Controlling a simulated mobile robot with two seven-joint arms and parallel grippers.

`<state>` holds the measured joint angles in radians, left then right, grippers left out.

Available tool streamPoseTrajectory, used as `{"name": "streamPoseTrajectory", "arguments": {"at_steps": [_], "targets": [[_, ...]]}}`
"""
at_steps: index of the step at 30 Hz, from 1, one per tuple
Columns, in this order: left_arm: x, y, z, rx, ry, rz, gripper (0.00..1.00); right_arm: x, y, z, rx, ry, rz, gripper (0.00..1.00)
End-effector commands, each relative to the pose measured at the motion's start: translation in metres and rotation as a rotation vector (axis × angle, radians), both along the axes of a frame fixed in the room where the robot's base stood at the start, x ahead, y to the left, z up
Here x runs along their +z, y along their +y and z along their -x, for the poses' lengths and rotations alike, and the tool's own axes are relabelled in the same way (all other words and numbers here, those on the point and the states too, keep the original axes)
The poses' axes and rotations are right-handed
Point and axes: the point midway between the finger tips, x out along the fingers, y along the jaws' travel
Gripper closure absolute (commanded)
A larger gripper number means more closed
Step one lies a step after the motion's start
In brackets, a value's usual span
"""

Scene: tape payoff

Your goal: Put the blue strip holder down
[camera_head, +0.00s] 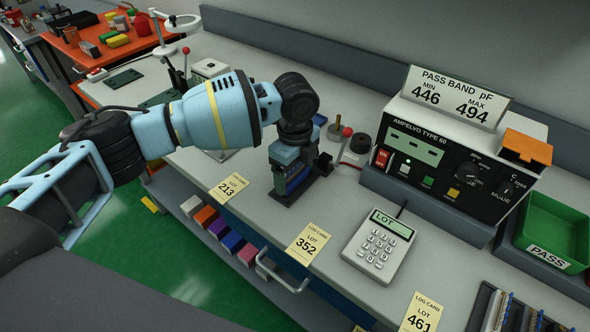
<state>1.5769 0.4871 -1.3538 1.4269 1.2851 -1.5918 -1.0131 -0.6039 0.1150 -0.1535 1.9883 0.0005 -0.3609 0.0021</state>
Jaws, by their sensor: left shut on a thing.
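My left arm comes in from the left, and its gripper (292,155) points down over the bench. It is shut on the blue strip holder (298,183), a small dark and blue block largely hidden by the gripper. The holder is low over the grey bench top (340,200), near the front edge between the cards LOT 213 (229,187) and LOT 352 (308,243). I cannot tell whether it touches the bench. My right gripper is not in view.
Behind the holder are a red-knobbed lever (347,132) and the tester (455,160). A keypad (380,245) stands to the right, with a green PASS bin (552,232) beyond. Dark strips (515,312) lie at lower right. Bench top between holder and keypad is clear.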

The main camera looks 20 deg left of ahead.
Motion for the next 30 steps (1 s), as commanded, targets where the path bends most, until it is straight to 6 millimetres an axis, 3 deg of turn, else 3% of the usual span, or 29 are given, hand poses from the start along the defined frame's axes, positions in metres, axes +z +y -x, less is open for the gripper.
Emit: {"name": "streamPoseTrajectory", "arguments": {"at_steps": [2,3,4,13,17,30], "targets": [[-0.003,0.0,0.0,0.0,0.001,0.001,0.43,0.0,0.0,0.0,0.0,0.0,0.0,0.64],[-0.002,0.0,0.0,0.0,0.001,0.001,0.14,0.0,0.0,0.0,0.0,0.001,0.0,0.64],[-0.002,0.0,0.0,0.0,0.001,0.001,0.1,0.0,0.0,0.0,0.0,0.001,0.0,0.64],[-0.001,0.0,0.0,0.0,0.0,0.0,0.1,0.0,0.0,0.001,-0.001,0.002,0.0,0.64],[0.009,0.0,0.0,0.0,-0.001,-0.001,0.1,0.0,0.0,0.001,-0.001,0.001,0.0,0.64],[0.092,0.0,0.0,0.001,-0.002,0.001,0.1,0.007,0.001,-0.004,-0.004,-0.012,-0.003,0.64]]}}
